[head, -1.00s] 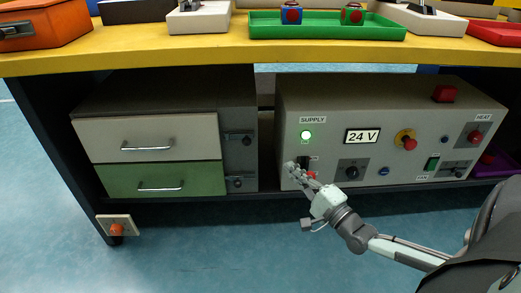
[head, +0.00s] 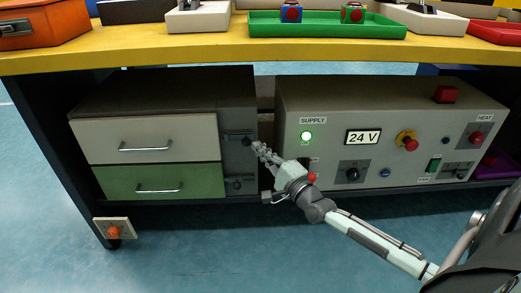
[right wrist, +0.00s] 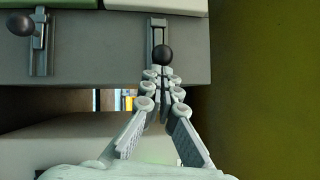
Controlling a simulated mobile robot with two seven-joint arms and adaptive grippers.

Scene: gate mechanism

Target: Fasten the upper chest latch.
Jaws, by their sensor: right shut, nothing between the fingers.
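The chest (head: 160,95) has a cream upper drawer, a green lower drawer and a grey side panel with two sliding latches. The upper latch (head: 233,135) has a dark round knob at its right end; in the right wrist view this knob (right wrist: 163,54) lies just beyond my fingertips. The lower latch (head: 238,181) sits below it, and its knob (right wrist: 20,22) is at the upper left of the right wrist view. My right gripper (head: 258,148) is shut and empty, its fingertips right by the upper knob. I cannot tell whether they touch. My left gripper is not in view.
A grey control box (head: 390,125) with a 24 V display, lit green lamp and switches stands right of the chest, across a narrow gap. The yellow tabletop (head: 240,50) hangs over both. An orange knob (head: 114,232) on a plate is at lower left.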

